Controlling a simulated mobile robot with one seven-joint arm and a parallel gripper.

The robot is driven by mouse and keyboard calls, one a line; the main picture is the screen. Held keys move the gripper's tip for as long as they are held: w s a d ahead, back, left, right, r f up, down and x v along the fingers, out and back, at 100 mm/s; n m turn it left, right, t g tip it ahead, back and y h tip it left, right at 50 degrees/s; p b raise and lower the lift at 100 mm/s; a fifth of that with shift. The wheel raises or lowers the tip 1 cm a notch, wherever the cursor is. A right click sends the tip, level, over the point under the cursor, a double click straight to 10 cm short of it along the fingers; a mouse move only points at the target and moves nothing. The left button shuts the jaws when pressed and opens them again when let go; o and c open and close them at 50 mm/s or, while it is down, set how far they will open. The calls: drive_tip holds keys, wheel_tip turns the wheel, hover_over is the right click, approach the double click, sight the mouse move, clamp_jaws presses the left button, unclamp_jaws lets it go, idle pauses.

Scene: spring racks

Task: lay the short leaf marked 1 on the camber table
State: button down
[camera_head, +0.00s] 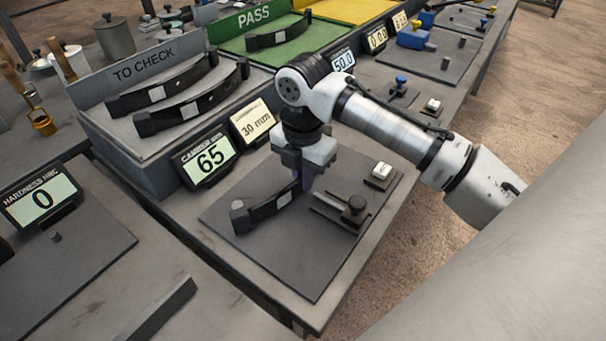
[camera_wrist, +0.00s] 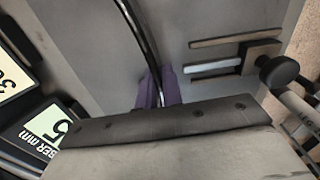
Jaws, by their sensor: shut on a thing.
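The camber table is a dark grey plate (camera_head: 310,270) below the display (camera_head: 210,158) that reads 65. A short dark curved leaf (camera_head: 262,212) with a pale label is at the plate's left part; the mark on the label is too small to read. My gripper (camera_head: 304,180) is over the plate with its purple fingers shut on the leaf near its right end. In the wrist view the leaf (camera_wrist: 140,32) runs as a thin dark strip between the fingers (camera_wrist: 158,90). I cannot tell whether the leaf rests on the plate or hangs just above it.
A slide with a black knob (camera_head: 355,207) and a white button (camera_head: 382,170) are on the plate's right. The TO CHECK tray (camera_head: 100,125) holds two leaves. The green PASS tray (camera_head: 235,48) holds one leaf. A hardness display (camera_head: 40,200) reads 0.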

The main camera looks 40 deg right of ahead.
drive_tip(key=shift+w+a+r, duration=0.1)
drive_tip(key=shift+w+a, duration=0.1)
drive_tip(key=shift+w, duration=0.45)
idle(0.8)
drive_tip(key=shift+f, duration=0.25)
idle(0.5)
drive_tip(key=c, duration=1.5)
unclamp_jaws()
drive_tip(key=shift+o, duration=0.5)
drive_tip(key=o, duration=0.4)
wheel_tip(320, 180, up, 8)
drive_tip(key=p, duration=0.7)
